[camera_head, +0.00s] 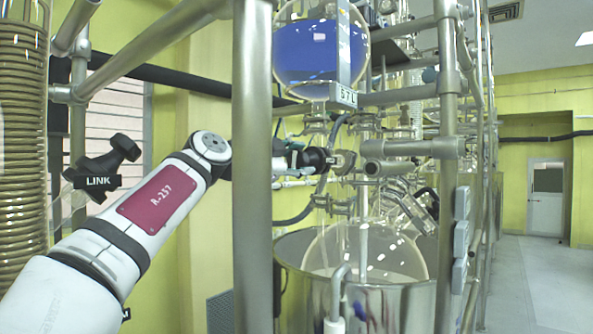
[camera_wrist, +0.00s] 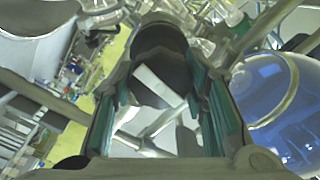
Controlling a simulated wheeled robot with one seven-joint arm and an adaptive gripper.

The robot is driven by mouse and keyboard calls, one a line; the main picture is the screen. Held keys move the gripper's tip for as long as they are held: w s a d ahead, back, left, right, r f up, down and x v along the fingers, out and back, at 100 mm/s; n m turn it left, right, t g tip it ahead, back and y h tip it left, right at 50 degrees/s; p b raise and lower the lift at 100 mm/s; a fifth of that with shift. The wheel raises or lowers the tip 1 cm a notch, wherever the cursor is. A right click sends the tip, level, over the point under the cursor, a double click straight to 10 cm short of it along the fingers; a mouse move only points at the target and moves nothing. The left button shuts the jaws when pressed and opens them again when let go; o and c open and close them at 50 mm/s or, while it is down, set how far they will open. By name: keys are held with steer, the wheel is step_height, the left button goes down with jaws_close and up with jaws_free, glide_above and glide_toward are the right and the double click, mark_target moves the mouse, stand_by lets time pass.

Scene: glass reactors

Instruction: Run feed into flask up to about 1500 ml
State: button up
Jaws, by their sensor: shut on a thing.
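The feed vessel (camera_head: 308,62), a round glass globe with blue liquid, hangs at the upper middle of the head view. It also shows at the right of the wrist view (camera_wrist: 285,115). Below it, the clear round flask (camera_head: 340,250) sits in a metal bath (camera_head: 300,262); its liquid level cannot be read. A pale upright tube or stream (camera_head: 363,240) shows inside it. My gripper (camera_head: 305,160) reaches in from the left, behind a steel post, and is shut on a black valve knob (camera_head: 318,158). In the wrist view the dark knob (camera_wrist: 160,45) lies between the teal-padded fingers.
A thick steel post (camera_head: 252,200) stands in front of my wrist. Steel rails and clamps (camera_head: 410,148) surround the glassware on the right. A coiled glass column (camera_head: 22,130) and a black clamp (camera_head: 100,168) stand at the left. The floor (camera_head: 540,290) at far right is clear.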

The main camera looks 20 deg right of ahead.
steer(key=shift+f+m+b, duration=0.2)
steer(key=shift+m+b, duration=0.2)
steer(key=shift+m, duration=0.2)
steer(key=o, duration=1.2)
steer(key=shift+r, duration=0.1)
steer(key=v, duration=1.2)
